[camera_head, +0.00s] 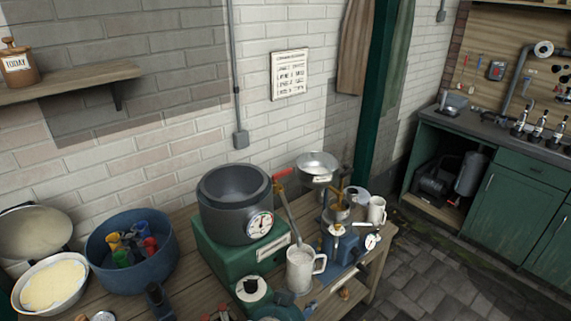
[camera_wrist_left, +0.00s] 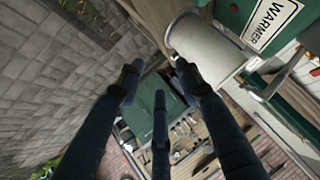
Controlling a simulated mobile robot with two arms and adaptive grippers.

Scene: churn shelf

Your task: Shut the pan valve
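A silver pan (camera_head: 317,166) with a small label stands at the back right of the bench, above a blue-based machine (camera_head: 340,243) with brass parts. A red handle (camera_head: 283,173) shows between this pan and the grey pot (camera_head: 235,200). I cannot tell if it is the pan valve, or how the valve is set. In the left wrist view my left gripper (camera_wrist_left: 157,76) has its dark fingers spread, with nothing between them. A pale metal cylinder (camera_wrist_left: 205,48) and the WARMER label (camera_wrist_left: 270,22) are close by. My right gripper is not in view.
The grey pot sits on a green warmer (camera_head: 215,250). A pale mug (camera_head: 300,270) stands in front, and a smaller mug (camera_head: 376,210) to the right. A blue tub (camera_head: 130,245) and pale bowls (camera_head: 50,284) crowd the left. Paved floor (camera_head: 440,265) lies right of the bench.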

